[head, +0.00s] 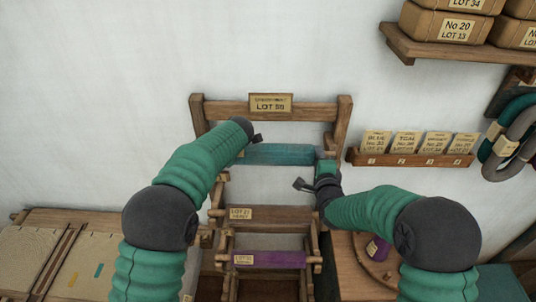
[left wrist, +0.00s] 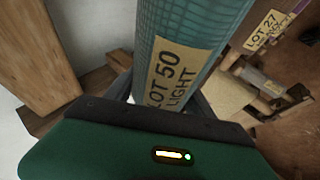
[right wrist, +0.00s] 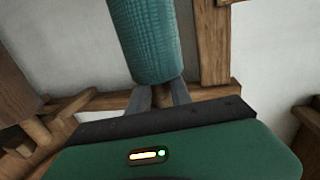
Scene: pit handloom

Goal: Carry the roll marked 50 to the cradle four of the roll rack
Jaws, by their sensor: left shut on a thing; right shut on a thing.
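The teal roll (head: 280,154) spans between my two grippers, roughly level, in front of the upper part of the wooden roll rack (head: 222,108). Its label reads LOT 50 LIGHT in the left wrist view (left wrist: 170,68). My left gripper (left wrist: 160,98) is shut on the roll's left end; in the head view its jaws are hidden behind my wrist. My right gripper (head: 326,166) is shut on the right end. The right wrist view shows its fingers around the narrow wooden core (right wrist: 162,97). Whether the roll touches the rack cannot be told.
Lower on the rack are a brown roll (head: 275,215) labelled LOT 27 and a purple roll (head: 285,259). A card shelf (head: 410,160), hanging yarn skeins (head: 515,145) and a parcel shelf (head: 440,47) are at right. A wooden table (head: 60,255) stands at left.

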